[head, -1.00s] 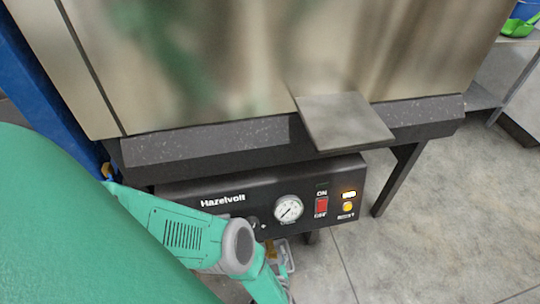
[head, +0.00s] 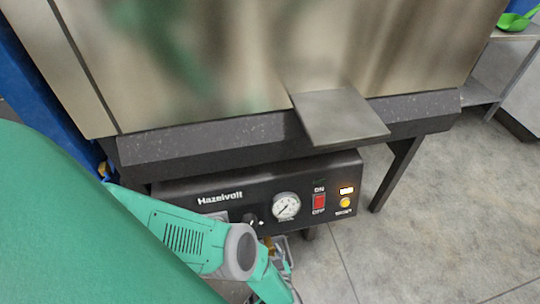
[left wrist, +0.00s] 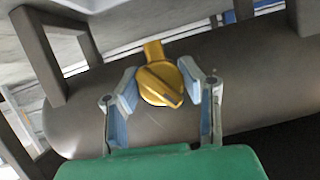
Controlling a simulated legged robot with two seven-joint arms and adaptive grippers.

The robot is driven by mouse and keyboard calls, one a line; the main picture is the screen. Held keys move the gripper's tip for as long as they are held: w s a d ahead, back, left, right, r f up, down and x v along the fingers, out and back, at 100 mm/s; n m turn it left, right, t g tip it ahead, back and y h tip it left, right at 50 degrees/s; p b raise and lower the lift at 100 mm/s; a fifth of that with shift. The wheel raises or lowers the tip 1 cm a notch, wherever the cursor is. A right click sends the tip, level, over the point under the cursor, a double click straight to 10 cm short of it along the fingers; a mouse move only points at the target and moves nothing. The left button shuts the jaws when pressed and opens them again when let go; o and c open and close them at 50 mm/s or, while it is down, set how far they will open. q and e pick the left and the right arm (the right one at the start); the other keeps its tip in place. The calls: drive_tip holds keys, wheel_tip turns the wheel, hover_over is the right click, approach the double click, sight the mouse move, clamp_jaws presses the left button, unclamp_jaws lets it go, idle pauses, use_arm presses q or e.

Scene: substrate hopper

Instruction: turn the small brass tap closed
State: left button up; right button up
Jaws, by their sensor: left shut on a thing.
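The small brass tap (left wrist: 158,85) shows in the left wrist view, with a round ridged knob in front of a large grey-brown cylinder. My left gripper (left wrist: 164,82) has its pale blue pads on either side of the knob and is shut on it. In the head view my green left arm reaches down below the control panel, and the left gripper (head: 281,250) is small and partly hidden there. A bit of brass shows beside it, too small to make out. My right gripper is not in view.
The black Hazelvolt panel (head: 215,184) carries a dial gauge (head: 286,206), a red switch (head: 319,202) and a lit yellow button (head: 345,202). A steel plate (head: 337,116) juts out above. In the wrist view, frame legs (left wrist: 40,50) stand near the cylinder. Floor at right is clear.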

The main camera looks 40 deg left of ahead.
use_arm(q)
drive_tip(key=shift+w, duration=0.1)
drive_tip(key=o, duration=1.2)
drive_tip(key=v, duration=0.7)
drive_tip(key=shift+d+r, duration=0.1)
drive_tip(key=shift+d, duration=0.1)
